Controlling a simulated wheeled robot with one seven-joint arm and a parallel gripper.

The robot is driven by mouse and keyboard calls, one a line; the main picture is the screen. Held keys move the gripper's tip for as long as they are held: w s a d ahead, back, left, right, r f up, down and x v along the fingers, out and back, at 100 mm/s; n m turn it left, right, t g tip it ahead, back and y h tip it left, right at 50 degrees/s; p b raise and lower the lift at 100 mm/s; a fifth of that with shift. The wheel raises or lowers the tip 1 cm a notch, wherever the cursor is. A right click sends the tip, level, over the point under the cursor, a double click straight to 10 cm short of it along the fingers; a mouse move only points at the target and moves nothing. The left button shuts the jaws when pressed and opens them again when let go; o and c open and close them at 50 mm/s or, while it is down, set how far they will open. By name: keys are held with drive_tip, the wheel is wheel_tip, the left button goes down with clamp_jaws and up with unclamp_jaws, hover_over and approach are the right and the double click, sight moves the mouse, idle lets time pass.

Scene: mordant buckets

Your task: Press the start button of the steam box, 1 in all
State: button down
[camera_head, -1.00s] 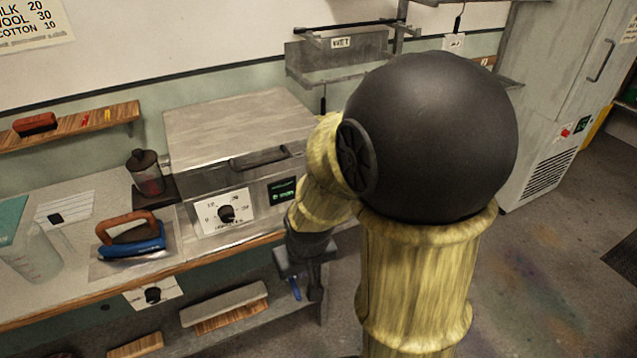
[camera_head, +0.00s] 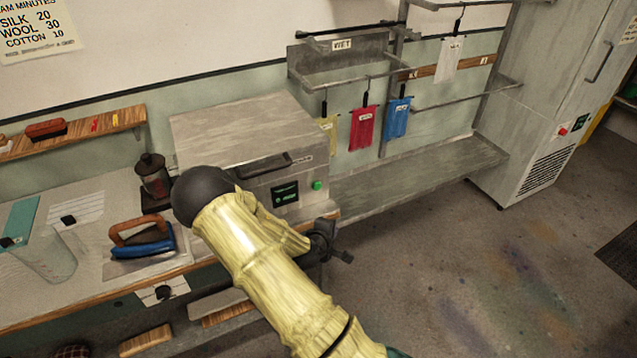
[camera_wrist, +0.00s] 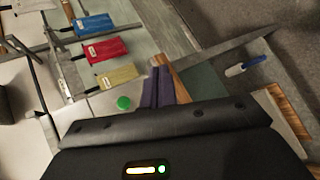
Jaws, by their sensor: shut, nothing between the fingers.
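The steam box (camera_head: 240,130) is a grey metal box with a dark handle on the bench against the wall. Its front carries a small dark display with green text, too small to read, and a round green start button (camera_head: 317,185) at the right. The button also shows in the wrist view (camera_wrist: 123,103), left of my fingers. My gripper (camera_head: 345,255) is shut and empty, below and right of the button and apart from it. In the wrist view its fingers (camera_wrist: 163,72) are together. My arm hides the left part of the box front.
A blue iron (camera_head: 145,238), a clear jug (camera_head: 45,255) and a dark-lidded jar (camera_head: 152,177) stand on the bench to the left. Yellow, red (camera_head: 362,128) and blue cloths hang behind the box's right side. Floor at the right is open.

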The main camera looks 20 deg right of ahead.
sight(317, 186)
drive_tip(key=w+r+n+t, duration=0.1)
drive_tip(key=n, duration=0.1)
drive_tip(key=w+d+r+n+t+h+p, duration=0.1)
drive_tip(key=n, duration=0.1)
drive_tip(key=w+d+r+n+t+h, duration=0.1)
drive_tip(key=n+t, duration=0.1)
drive_tip(key=shift+w, duration=0.25)
drive_tip(key=shift+a, duration=0.15)
drive_tip(key=shift+w+a+b, duration=0.1)
drive_tip(key=shift+w+b, duration=1.05)
drive_tip(key=shift+w, duration=3.25)
